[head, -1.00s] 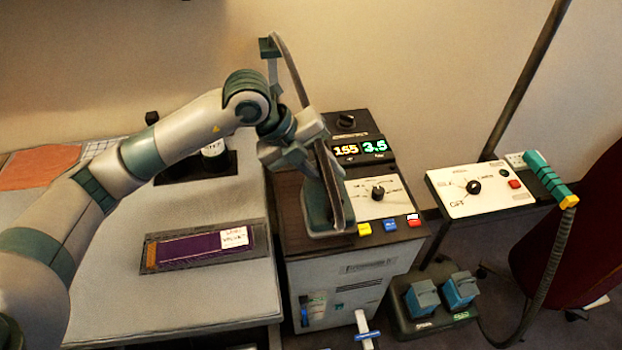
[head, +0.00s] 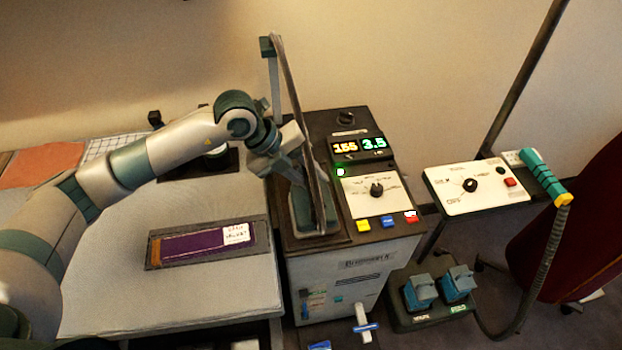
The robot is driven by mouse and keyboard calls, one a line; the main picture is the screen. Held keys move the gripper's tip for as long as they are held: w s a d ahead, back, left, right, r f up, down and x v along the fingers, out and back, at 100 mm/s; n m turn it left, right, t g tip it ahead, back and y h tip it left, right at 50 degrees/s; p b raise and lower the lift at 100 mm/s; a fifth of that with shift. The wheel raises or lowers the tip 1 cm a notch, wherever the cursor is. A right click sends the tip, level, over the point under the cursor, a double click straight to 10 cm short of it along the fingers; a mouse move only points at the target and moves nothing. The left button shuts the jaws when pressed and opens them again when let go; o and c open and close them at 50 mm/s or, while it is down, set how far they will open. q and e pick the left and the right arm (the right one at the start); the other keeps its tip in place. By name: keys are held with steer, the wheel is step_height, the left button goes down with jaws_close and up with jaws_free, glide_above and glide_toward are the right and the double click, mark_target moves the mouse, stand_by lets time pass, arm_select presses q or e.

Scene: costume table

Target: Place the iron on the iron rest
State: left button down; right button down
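The iron (head: 306,213) has a dark teal body and a hose running up to a stand. It is over the left part of the brown top of the control unit (head: 352,122). My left gripper (head: 291,170) comes in from the left at the iron's upper side and appears shut on it; the fingertips are mostly hidden. I cannot make out the iron rest apart from the iron, nor whether the iron touches the surface beneath it. My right gripper is not in view.
The pale ironing table (head: 180,290) on the left bears a purple cloth piece (head: 190,245) on a grey tray. Right of the iron are a dial panel and coloured buttons (head: 388,221). Further right stand a white control box (head: 480,187), a teal-handled hose (head: 543,177) and blue pedals (head: 420,290).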

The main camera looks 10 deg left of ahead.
arm_select(q)
steer(key=shift+f, duration=0.8)
steer(key=shift+f, duration=0.1)
steer(key=c, duration=1.5)
jaws_free()
steer(key=shift+f, duration=0.1)
steer(key=shift+a, duration=0.1)
steer(key=shift+b+v, duration=1.5)
steer(key=shift+v, duration=4.6)
